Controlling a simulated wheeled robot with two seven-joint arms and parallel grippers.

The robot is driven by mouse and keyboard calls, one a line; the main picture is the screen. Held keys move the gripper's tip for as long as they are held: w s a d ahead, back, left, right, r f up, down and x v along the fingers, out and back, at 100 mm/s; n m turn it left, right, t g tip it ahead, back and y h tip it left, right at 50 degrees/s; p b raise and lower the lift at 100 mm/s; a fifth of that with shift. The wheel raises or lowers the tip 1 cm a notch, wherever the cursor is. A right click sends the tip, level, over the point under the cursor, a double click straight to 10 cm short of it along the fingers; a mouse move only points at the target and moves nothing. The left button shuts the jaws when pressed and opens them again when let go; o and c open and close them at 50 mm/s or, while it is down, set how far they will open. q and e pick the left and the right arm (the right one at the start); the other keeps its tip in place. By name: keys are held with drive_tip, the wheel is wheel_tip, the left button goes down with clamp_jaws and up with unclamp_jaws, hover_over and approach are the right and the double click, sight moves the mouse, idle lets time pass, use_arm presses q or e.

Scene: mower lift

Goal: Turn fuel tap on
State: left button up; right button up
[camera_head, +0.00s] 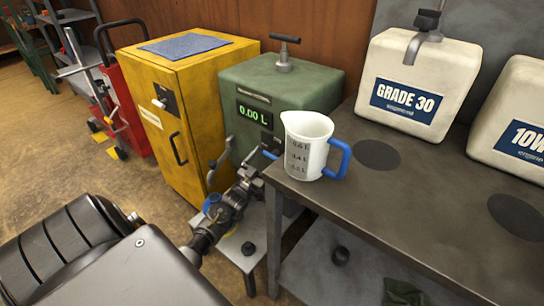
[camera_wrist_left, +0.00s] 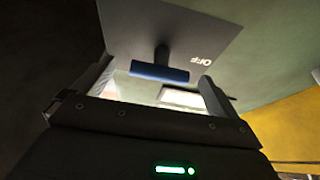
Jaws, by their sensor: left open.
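The fuel tap (camera_wrist_left: 160,72) shows in the left wrist view as a blue bar on a dark stem, in front of a grey plate (camera_wrist_left: 185,32) marked OFF. The bar lies roughly crosswise between my left gripper's fingers, and I see no finger closed on it. My left gripper (camera_wrist_left: 157,80) is open. In the head view my left gripper (camera_head: 241,160) is at the front of the green fuel dispenser (camera_head: 283,83), whose display reads 0.00 L. I cannot clearly make out the tap there. My right gripper is not in view.
A white measuring jug (camera_head: 306,150) with blue on its sides stands at the grey bench's (camera_head: 420,215) corner, close right of my gripper. Cream cans (camera_head: 418,82) stand behind it. A yellow cabinet (camera_head: 190,85) is left of the dispenser. Open floor (camera_head: 40,150) lies further left.

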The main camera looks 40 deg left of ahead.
use_arm(q)
drive_tip(key=shift+x, duration=1)
drive_tip(key=c, duration=0.9)
drive_tip(key=shift+d, duration=0.1)
